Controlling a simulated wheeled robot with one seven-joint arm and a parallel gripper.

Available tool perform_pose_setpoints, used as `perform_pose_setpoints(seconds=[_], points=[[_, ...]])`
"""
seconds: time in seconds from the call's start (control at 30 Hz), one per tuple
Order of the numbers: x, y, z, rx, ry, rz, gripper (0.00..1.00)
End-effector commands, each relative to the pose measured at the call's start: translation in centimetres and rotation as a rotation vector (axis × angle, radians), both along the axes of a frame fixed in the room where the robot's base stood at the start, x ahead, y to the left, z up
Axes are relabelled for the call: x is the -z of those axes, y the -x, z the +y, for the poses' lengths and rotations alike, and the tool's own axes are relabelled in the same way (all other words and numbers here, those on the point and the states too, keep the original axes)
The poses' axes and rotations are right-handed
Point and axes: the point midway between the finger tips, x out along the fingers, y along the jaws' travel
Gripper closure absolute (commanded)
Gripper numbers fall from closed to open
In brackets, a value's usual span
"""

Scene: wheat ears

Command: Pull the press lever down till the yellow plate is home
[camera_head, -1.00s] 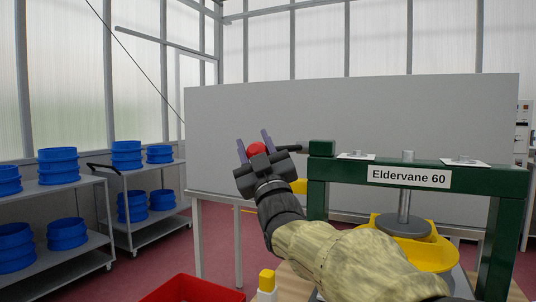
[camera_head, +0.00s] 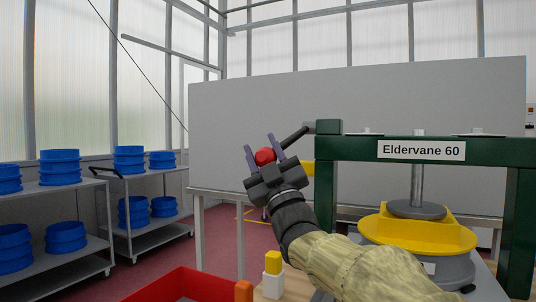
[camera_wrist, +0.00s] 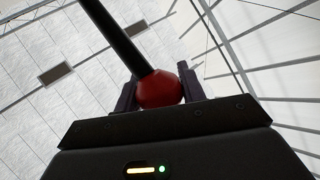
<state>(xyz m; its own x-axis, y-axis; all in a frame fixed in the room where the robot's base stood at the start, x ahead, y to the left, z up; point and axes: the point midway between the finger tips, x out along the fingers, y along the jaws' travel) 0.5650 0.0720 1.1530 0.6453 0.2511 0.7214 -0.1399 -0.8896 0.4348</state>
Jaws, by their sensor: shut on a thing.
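The press is a green frame (camera_head: 400,147) labelled "Eldervane 60". Its dark lever (camera_head: 295,136) slopes down to the left from the top left corner of the frame and ends in a red knob (camera_head: 265,156). My gripper (camera_head: 264,152) is shut on the red knob, a finger on each side. In the wrist view the red knob (camera_wrist: 159,90) sits between the fingers, with the dark lever running up to the left. The yellow plate (camera_head: 443,238) lies around a grey disc (camera_head: 417,209) under the steel rod, above a grey base. My forearm hides part of the base.
A red bin (camera_head: 180,284) stands at the front left. A white and yellow block (camera_head: 273,275) and an orange piece (camera_head: 243,290) are beside it. Trolleys with blue tubs (camera_head: 66,232) stand at the left. A grey panel (camera_head: 250,125) is behind the press.

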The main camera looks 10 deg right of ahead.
Motion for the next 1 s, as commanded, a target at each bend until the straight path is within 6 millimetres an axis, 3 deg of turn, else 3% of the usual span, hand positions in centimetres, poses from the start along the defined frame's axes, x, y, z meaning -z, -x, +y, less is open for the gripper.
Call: perform_pose_setpoints(seconds=[0.47, 0.5, 0.57, 1.0], points=[[0.72, -0.17, 0.32, -0.007, 0.002, 0.009, 1.00], [0.71, -0.16, 0.31, -0.007, 0.002, 0.009, 0.53], [0.66, -0.15, 0.28, -0.006, 0.002, 0.008, 0.41], [0.75, 0.36, -0.06, -0.003, 0.001, 0.003, 0.40]])
